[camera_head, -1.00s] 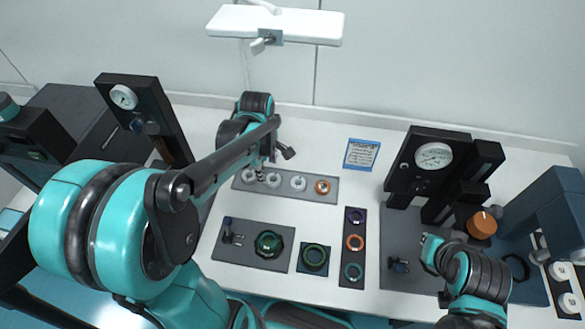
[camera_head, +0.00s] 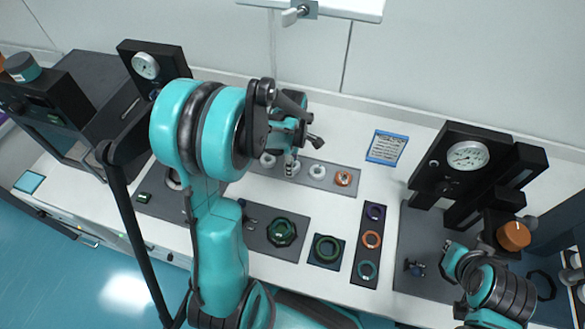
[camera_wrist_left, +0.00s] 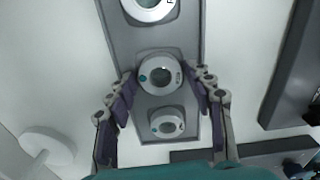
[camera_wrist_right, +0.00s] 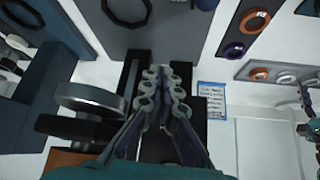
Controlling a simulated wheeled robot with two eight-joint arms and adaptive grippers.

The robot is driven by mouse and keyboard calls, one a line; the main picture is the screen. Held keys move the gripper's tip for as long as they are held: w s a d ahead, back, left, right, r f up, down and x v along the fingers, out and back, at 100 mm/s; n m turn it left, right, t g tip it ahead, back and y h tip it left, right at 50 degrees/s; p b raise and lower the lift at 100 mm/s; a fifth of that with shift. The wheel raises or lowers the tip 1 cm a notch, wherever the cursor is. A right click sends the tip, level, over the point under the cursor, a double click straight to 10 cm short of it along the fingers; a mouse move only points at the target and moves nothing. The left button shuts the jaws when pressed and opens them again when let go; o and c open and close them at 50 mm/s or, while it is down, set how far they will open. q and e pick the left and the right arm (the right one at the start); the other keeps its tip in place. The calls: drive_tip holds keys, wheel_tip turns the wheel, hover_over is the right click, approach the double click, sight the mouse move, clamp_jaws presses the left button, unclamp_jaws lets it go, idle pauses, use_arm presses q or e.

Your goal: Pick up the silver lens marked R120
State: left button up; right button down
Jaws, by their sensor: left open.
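Silver ring lenses sit in a row on a grey holder strip (camera_head: 330,187). In the left wrist view, a middle silver lens (camera_wrist_left: 160,75) with a green dot lies between the fingers of my open left gripper (camera_wrist_left: 163,88). Its marking is too small to read surely. Another silver lens (camera_wrist_left: 167,124) lies below it, and a third (camera_wrist_left: 150,8) is cut off at the top. In the head view my left gripper (camera_head: 291,158) is over the strip, partly hiding the lenses. My right gripper (camera_wrist_right: 162,72) is shut and empty, away at the right over the dark equipment.
An orange lens (camera_head: 343,179) sits at the strip's right end. Green-ringed parts (camera_head: 281,231) and a dark strip of coloured rings (camera_head: 371,240) lie nearer. A blue-edged card (camera_head: 387,147) and a gauge stand (camera_head: 468,155) are to the right. White table is bare between them.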

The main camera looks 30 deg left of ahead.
use_arm(q)
drive_tip(key=shift+r, duration=0.1)
drive_tip(key=shift+c, duration=0.3)
drive_tip(key=shift+s, duration=0.1)
drive_tip(key=c, duration=0.9)
drive_tip(key=shift+o, duration=0.2)
